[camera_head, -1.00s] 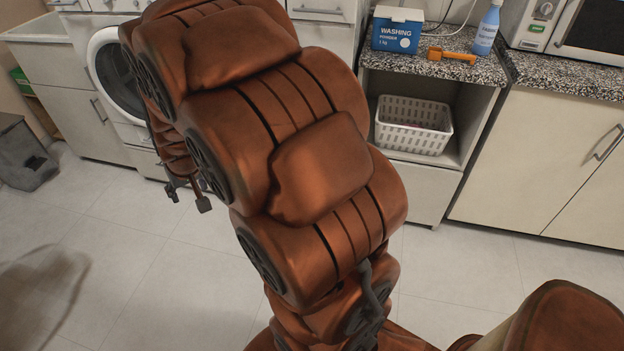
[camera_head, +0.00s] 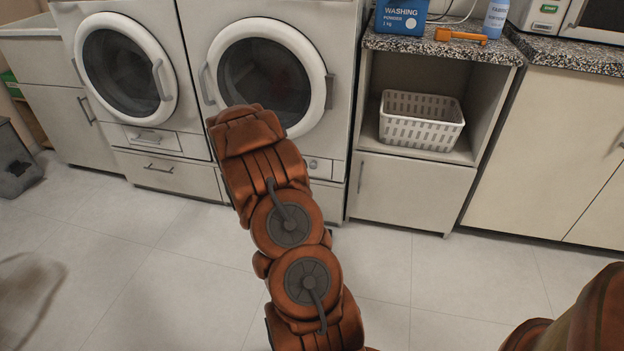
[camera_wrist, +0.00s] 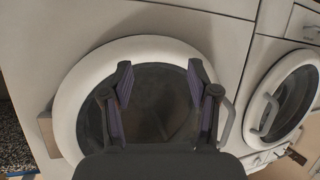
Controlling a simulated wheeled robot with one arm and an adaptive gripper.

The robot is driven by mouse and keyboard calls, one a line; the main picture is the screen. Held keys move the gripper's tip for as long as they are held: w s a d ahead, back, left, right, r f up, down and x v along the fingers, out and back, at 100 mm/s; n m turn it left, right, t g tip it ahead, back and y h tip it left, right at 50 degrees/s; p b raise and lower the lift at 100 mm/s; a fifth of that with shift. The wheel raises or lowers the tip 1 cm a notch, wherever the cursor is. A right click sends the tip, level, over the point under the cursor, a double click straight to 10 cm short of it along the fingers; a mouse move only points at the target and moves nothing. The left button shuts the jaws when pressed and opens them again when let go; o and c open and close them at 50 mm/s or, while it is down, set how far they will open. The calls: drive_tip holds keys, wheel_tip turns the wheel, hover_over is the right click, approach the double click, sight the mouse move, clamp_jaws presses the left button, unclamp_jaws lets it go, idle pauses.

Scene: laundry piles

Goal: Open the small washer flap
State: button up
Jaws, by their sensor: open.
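Two white washers with round doors stand side by side in the head view. The left washer (camera_head: 60,18) has a small flap (camera_head: 132,131) with a grey bar handle low on its front. The gap between fingertips and door cannot be judged. In the head view my arm hides the gripper.
The right door's bar handle (camera_head: 207,85) sticks out. A drawer (camera_head: 150,172) lies below the left flap. A cabinet holding a white basket (camera_head: 421,121) stands right; washing powder (camera_head: 401,16) is on its counter. The tiled floor ahead is largely clear.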

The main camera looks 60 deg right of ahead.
drive_tip(key=s+d+f+m+h+b, duration=0.1)
drive_tip(key=s+d+f+h+b, duration=0.3)
drive_tip(key=d+f, duration=0.45)
drive_tip(key=m+g+h+b, duration=0.1)
drive_tip(key=g+h+b, duration=0.1)
drive_tip(key=b, duration=0.1)
approach(313, 167)
drive_tip(key=d, duration=0.3)
drive_tip(key=shift+w+b+x, duration=0.2)
drive_tip(key=shift+b+x, duration=0.2)
drive_tip(key=shift+x, duration=0.7)
drive_tip(key=shift+w+b+x, duration=0.15)
drive_tip(key=shift+b+x, duration=0.25)
drive_tip(key=shift+x, duration=0.65)
drive_tip(key=shift+w+b+x, duration=0.2)
drive_tip(key=shift+b+x, duration=0.2)
drive_tip(key=shift+x, duration=0.7)
drive_tip(key=shift+a+r, duration=0.1)
drive_tip(key=shift+a, duration=0.1)
clamp_jaws()
